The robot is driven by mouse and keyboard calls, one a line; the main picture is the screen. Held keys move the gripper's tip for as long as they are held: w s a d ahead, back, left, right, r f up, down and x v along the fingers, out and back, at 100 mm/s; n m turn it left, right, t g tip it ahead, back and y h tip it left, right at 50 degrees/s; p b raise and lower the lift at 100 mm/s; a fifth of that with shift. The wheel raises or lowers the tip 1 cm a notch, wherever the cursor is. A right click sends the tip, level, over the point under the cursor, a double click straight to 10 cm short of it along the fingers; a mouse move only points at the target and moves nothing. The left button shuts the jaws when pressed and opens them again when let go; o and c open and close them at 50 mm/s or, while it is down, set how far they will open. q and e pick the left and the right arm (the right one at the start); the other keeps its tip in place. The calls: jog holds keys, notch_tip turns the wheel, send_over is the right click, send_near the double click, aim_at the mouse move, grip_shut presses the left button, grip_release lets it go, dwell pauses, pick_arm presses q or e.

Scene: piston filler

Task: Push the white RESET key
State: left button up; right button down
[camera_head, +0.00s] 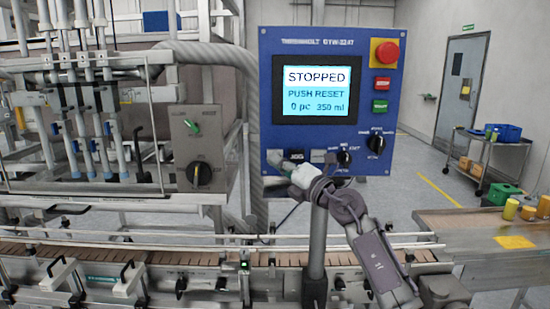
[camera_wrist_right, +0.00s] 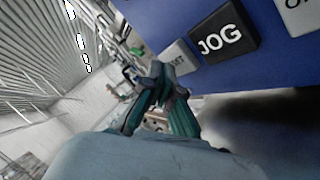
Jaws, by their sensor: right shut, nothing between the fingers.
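The blue control panel (camera_head: 264,100) stands upright, with a screen (camera_head: 316,90) reading STOPPED, PUSH RESET. In the head view this pale key (camera_head: 274,156) is left of the JOG key (camera_head: 296,154). My right gripper (camera_head: 287,166) is shut and empty, its fingertips just below these keys. In the wrist view the fingertips (camera_wrist_right: 163,80) appear close to the pale key; I cannot tell whether they touch it. My left gripper is not in view.
Another pale key (camera_head: 318,156) lies right of JOG, near black knobs (camera_head: 376,143). A red emergency button (camera_head: 386,53) and red and green buttons (camera_head: 380,106) are higher up. The conveyor (camera_head: 190,258) runs below, and a grey box with a knob (camera_head: 199,148) stands left.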

jog(key=shift+w+b, duration=0.35)
jog(key=shift+w, duration=0.05)
dwell(0.4)
jog(key=shift+s+r+p, duration=0.1)
jog(key=shift+s+p, duration=0.4)
jog(key=shift+p, duration=0.6)
jog(key=shift+s+p, duration=0.3)
jog(key=shift+p, duration=0.05)
